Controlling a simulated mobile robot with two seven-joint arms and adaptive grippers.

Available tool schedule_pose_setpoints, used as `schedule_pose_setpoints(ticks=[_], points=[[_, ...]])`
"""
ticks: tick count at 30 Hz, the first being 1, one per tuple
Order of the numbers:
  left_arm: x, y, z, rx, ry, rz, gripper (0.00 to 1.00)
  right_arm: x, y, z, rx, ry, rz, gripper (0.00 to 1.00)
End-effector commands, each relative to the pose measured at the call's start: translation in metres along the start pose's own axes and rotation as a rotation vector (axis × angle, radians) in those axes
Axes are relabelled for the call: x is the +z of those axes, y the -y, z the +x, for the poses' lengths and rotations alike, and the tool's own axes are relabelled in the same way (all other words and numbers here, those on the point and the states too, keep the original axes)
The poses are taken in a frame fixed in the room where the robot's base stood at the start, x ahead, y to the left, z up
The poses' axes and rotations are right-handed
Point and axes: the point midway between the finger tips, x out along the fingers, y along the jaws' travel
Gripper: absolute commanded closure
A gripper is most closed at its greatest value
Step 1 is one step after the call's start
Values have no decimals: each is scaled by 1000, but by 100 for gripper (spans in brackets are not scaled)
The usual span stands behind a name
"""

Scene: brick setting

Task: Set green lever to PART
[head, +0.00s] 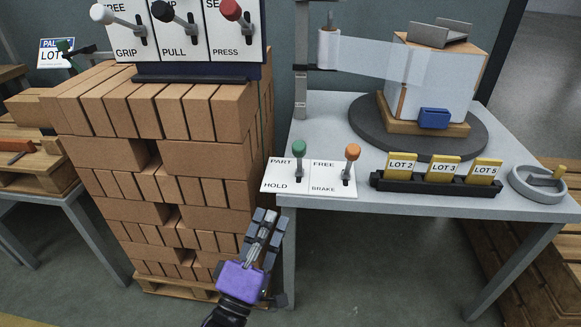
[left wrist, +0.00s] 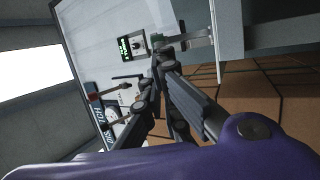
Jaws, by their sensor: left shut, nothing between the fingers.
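The green lever (head: 299,148) stands on a white plate (head: 268,176) at the table's near left corner. The plate reads PART at the top and HOLD at the bottom. Its knob shows above the level of the PART label; I cannot tell for sure which setting it is in. My left gripper (head: 265,216), with a purple body, is shut and empty. It is in front of the brick stack, below and left of the lever, apart from it. In the left wrist view the shut fingers (left wrist: 163,62) fill the middle. My right gripper is not in view.
An orange lever (head: 352,152) marked FREE and BRAKE stands just right of the green one. A black rack (head: 395,184) holds yellow lot cards. A wrapped box (head: 440,90) sits on a turntable behind. The brick stack (head: 190,160) is close left of the table.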

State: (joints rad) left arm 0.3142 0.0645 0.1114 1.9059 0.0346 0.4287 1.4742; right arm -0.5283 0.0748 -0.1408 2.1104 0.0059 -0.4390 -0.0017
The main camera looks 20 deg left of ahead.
Motion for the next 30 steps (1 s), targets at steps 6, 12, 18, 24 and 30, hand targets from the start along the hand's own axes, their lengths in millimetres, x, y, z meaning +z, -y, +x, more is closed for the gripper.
schedule_pose_setpoints(ticks=[6,12,18,24,30], points=[[0,0,12,1,0,0,100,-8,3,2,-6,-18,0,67],[0,0,50,3,0,0,100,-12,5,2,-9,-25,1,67],[0,0,93,2,0,2,100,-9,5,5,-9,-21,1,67],[0,1,125,-1,0,2,100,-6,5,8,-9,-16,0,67],[0,1,139,-2,0,2,100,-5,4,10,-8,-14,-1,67]])
